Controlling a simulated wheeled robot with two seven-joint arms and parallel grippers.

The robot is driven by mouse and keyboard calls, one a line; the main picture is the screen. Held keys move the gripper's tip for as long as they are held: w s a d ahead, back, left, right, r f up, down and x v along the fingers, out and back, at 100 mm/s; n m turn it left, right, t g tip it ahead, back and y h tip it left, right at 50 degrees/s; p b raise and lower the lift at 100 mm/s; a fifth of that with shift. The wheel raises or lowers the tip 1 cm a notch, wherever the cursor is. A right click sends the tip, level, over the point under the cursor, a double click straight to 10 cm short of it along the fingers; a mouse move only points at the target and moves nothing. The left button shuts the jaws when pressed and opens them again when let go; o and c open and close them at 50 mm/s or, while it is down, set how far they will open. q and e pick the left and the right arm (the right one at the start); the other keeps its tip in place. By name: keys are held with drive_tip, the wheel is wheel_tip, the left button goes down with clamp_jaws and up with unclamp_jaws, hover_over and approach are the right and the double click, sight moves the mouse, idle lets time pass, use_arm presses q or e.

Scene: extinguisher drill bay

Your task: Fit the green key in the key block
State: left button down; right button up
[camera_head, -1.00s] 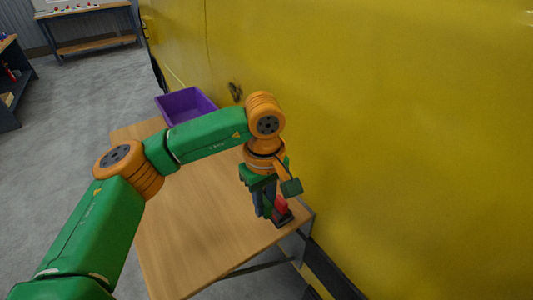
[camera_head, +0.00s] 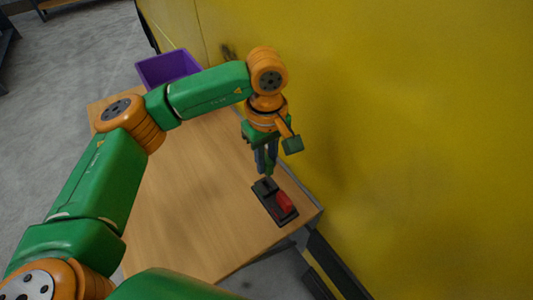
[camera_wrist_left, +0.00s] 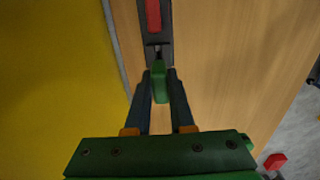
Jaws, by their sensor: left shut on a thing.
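The key block (camera_head: 263,188) is a dark base with a red part on it, near the table's right corner in the head view. It also shows in the wrist view (camera_wrist_left: 154,40), ahead of the fingertips. My left gripper (camera_head: 267,168) points down at the block's far end, shut on the green key (camera_wrist_left: 160,82). The key sits between the two dark fingers in the wrist view, and its front end overlaps the block's near end. I cannot tell whether it touches or enters the block. My right gripper is not in view.
The wooden table (camera_head: 190,215) is mostly bare left of the block. A purple bin (camera_head: 168,68) stands at its far end. A yellow wall (camera_head: 410,130) runs close along the table's right side, near my left arm.

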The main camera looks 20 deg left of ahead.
use_arm(q)
drive_tip(key=f, duration=0.1)
drive_tip(key=f+b, duration=0.1)
drive_tip(key=shift+w+f, duration=0.3)
drive_tip(key=shift+f, duration=0.05)
drive_tip(key=shift+s+r, duration=0.1)
drive_tip(key=shift+s, duration=0.05)
drive_tip(key=shift+b, duration=0.45)
idle(0.5)
drive_tip(key=shift+f+b, duration=1.9)
drive_tip(key=shift+f, duration=0.15)
drive_tip(key=c, duration=0.7)
unclamp_jaws()
